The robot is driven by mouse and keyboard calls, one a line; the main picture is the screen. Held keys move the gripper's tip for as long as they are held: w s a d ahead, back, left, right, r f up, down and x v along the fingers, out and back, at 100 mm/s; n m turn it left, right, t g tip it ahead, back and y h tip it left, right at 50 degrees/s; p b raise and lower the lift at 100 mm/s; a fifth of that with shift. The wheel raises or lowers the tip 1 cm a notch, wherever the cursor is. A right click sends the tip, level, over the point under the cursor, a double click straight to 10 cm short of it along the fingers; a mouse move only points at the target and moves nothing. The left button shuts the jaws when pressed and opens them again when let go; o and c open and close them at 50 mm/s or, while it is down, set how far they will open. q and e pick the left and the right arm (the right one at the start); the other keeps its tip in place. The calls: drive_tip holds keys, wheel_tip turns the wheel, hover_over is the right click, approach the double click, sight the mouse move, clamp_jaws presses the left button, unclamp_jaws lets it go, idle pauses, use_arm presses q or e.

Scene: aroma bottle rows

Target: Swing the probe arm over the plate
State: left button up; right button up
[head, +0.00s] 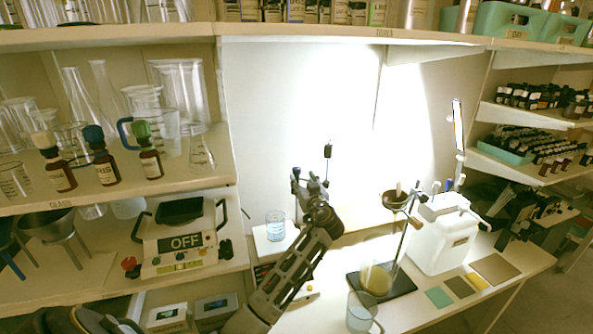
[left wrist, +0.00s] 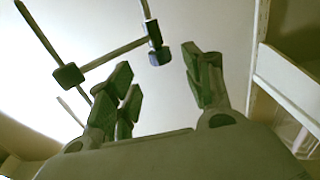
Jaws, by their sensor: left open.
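My left gripper (head: 311,182) is raised over the bench in the middle of the head view, open and empty. In the left wrist view its fingers (left wrist: 158,75) are spread. Past the fingertips there, the probe arm (left wrist: 114,54) runs from a dark clamp (left wrist: 68,76) on a slanting rod to a dark holder (left wrist: 155,42) with a thin rod through it. The holder appears between the fingers, not gripped. In the head view a small dark rod top (head: 328,150) shows above the gripper. My right gripper is out of view.
A beaker of bluish liquid (head: 275,225) stands left of my gripper. To the right are a ring stand (head: 402,245) with a flask (head: 376,279), a beaker (head: 360,312) and a white canister (head: 443,243). A device reading OFF (head: 185,243) sits on the left shelf.

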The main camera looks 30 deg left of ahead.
sight(298, 172)
use_arm(q)
drive_tip(key=p+x, duration=0.1)
drive_tip(key=x, duration=0.4)
drive_tip(key=shift+w+a+r, duration=0.1)
drive_tip(key=shift+w+a, duration=0.1)
drive_tip(key=shift+a, duration=0.1)
drive_tip(key=shift+p+x, duration=0.35)
drive_tip(key=shift+x, duration=1.1)
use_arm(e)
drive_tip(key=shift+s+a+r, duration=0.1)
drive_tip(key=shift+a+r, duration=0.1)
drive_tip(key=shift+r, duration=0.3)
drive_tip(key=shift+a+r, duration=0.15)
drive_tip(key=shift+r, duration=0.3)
use_arm(q)
clamp_jaws()
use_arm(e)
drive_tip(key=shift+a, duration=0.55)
